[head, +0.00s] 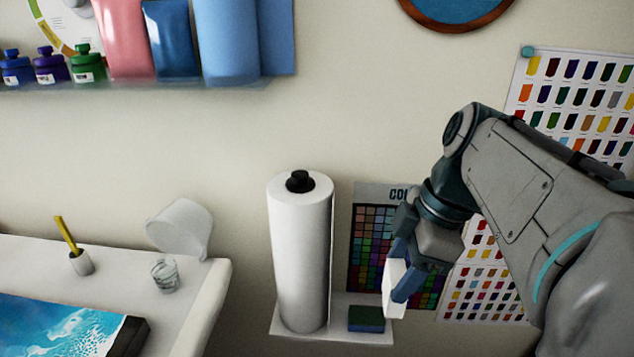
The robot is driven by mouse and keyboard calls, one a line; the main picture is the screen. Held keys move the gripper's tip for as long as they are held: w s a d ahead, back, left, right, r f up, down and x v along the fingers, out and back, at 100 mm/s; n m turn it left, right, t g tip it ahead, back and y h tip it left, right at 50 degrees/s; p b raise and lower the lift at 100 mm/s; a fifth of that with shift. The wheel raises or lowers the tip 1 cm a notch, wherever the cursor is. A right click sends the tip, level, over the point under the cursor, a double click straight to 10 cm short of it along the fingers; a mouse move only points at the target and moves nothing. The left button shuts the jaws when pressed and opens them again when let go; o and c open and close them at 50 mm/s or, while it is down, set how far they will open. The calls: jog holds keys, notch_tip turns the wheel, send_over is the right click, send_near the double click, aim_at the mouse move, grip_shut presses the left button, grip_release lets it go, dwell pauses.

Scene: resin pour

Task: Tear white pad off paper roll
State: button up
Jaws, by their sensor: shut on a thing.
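The paper roll (302,262) is a tall white cylinder with a black knob on top. It stands upright on a small white shelf (350,339) against the wall. My gripper (398,287) is to the right of the roll, apart from it, with its fingers pointing down. It is shut on a white pad (394,287), which hangs between the fingers above the right end of the shelf. A visible gap separates the pad from the roll. Part of the pad is hidden by the blue fingers.
A blue and green sponge (366,319) lies on the shelf below and left of my gripper. A colour chart (371,240) is on the wall behind. At left a white table (218,290) holds a clear cup (165,275), a small pot (81,262) and a blue painting (60,328).

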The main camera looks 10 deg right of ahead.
jog(key=shift+r, duration=0.1)
jog(key=shift+r+p, duration=1.45)
jog(key=shift+r, duration=0.5)
